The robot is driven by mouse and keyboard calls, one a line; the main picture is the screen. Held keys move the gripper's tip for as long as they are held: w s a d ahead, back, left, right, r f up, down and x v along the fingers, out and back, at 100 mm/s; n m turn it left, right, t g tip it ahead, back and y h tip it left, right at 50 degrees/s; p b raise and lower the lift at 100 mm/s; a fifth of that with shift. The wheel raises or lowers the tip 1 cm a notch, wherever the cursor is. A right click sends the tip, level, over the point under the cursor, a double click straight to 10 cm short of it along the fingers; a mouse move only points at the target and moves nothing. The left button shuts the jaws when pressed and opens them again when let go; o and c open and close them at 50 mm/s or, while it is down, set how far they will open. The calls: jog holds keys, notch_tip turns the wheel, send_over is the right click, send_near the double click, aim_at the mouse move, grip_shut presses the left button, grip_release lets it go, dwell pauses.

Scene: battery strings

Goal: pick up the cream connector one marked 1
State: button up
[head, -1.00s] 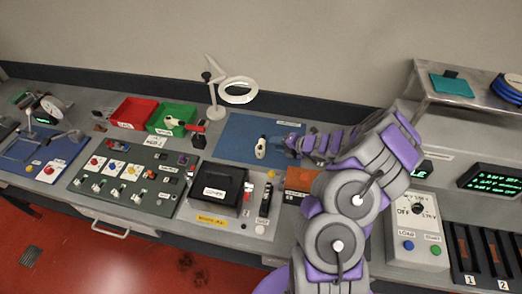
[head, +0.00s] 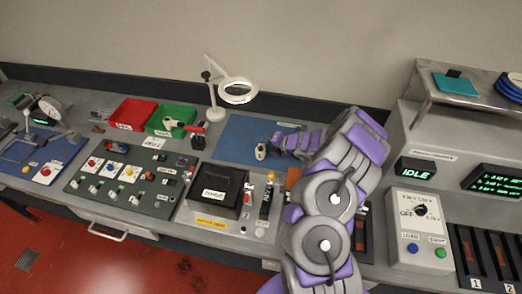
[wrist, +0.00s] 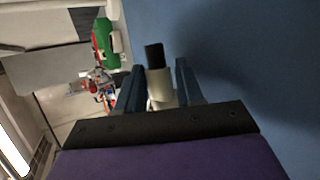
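The cream connector (head: 260,152) with a dark end stands on the blue mat in the head view; no number on it can be read. In the wrist view the connector (wrist: 160,89) shows a cream body and a black end, between the two blue fingers of my gripper (wrist: 161,75). The fingers look open around it, with a narrow gap beside the black end on the right; contact lower down cannot be made out. In the head view my gripper (head: 271,148) is at the connector's right side, its fingertips too small to make out.
The blue mat (head: 232,138) is otherwise mostly clear. A magnifier lamp (head: 217,113) and green bin (head: 163,119) stand to its left and back. A black-lidded box (head: 216,188) and switch panel are in front. An instrument marked IDLE (head: 416,170) is at right.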

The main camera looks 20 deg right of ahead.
grip_shut()
